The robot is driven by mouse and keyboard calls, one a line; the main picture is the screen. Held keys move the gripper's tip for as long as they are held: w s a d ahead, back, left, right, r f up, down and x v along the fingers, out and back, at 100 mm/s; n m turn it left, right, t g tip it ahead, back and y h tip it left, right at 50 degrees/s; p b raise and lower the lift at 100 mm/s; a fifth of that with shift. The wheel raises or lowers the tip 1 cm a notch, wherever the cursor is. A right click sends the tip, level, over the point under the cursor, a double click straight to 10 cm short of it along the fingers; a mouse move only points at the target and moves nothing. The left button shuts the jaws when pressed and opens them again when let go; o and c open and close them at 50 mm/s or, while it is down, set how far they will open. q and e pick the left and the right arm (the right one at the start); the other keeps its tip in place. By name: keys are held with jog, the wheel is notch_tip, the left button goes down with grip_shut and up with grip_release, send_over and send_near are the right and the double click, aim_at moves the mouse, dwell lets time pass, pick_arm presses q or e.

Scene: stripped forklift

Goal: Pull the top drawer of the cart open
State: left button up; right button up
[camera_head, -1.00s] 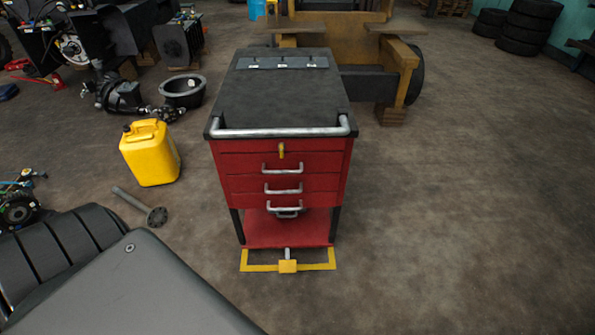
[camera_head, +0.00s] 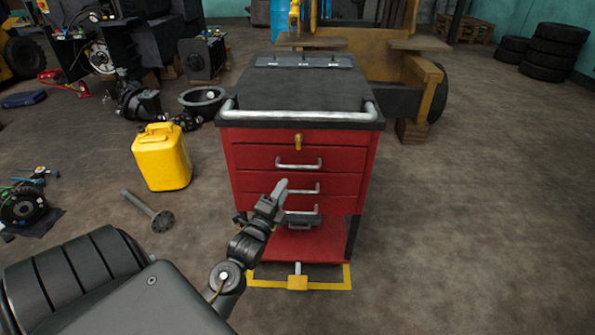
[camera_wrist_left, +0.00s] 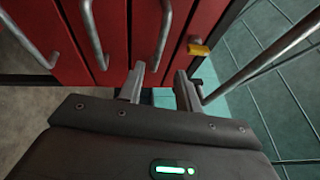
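The red cart (camera_head: 248,180) stands ahead with its drawer fronts facing me; the drawers look closed. The top silver drawer handle (camera_head: 299,166) sits below a yellow latch (camera_head: 298,141). My left gripper (camera_head: 282,186) is in front of the drawers, just below and left of that handle. In the left wrist view the gripper (camera_wrist_left: 159,87) is open, its two fingers apart. The top handle (camera_wrist_left: 165,32) shows just beyond the gap between the fingers, with the yellow latch (camera_wrist_left: 198,47) to its right. Nothing is held. My right gripper is not in view.
A silver push rail (camera_head: 300,115) runs along the cart's top front edge. A yellow foot pedal frame (camera_head: 298,283) is at its base.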

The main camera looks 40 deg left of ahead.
aim_at(298, 167)
pick_arm(q)
jog(key=x, duration=1)
jog(key=shift+w+a, duration=0.1)
jog(key=shift+w, duration=0.25)
grip_shut()
